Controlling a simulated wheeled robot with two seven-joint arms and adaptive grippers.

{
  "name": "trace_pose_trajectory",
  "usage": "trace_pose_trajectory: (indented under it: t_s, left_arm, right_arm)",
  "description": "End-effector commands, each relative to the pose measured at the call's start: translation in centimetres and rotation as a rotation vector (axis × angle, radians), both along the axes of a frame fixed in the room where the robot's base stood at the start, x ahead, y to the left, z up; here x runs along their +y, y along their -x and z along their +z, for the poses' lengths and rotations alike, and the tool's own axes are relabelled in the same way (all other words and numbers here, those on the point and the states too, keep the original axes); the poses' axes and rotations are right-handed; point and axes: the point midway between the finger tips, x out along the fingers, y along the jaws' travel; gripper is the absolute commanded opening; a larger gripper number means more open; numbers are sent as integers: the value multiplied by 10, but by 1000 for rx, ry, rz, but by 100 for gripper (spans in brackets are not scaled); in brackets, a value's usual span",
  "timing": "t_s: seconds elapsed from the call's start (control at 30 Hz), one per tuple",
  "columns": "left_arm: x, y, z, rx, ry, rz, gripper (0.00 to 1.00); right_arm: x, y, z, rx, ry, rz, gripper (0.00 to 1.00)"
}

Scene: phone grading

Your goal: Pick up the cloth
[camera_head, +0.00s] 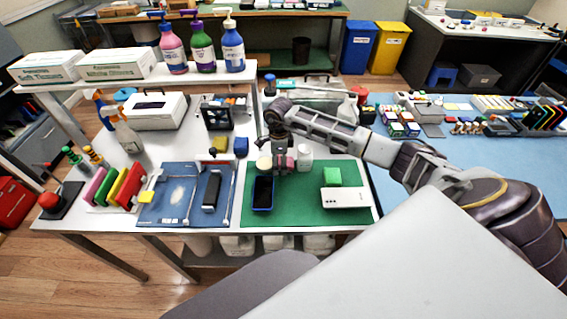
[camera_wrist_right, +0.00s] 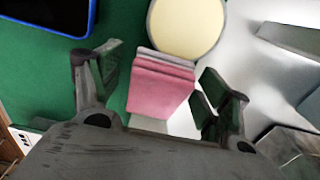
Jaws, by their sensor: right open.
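The cloth (camera_wrist_right: 161,92) is a folded pink stack with a paler strip along its far edge. In the wrist view it lies between the two fingers of my right gripper (camera_wrist_right: 163,80), with a gap showing on each side. In the head view the right gripper (camera_head: 281,168) points down at the back edge of the green mat, and the cloth (camera_head: 290,163) is partly hidden behind it. The right gripper is open. My left gripper is not in view.
A round cream-topped jar (camera_wrist_right: 187,25) stands right beside the cloth. A blue-edged phone (camera_head: 263,193) lies in front on the green mat (camera_head: 300,212).

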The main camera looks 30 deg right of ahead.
Motion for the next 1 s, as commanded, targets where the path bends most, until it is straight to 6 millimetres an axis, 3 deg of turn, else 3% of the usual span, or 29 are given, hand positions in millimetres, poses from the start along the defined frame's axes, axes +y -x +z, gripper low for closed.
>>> trace_pose_trajectory:
  t_s: [0.47, 0.77, 0.87, 1.0]
  left_arm:
    - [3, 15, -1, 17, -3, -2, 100]
    - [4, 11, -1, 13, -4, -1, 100]
    - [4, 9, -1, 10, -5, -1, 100]
    - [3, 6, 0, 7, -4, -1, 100]
  right_arm:
    - [0, 0, -1, -1, -1, 0, 77]
    - [0, 0, -1, 0, 0, 0, 38]
    - [0, 0, -1, -1, 0, 0, 33]
    - [0, 0, -1, -1, 0, 0, 33]
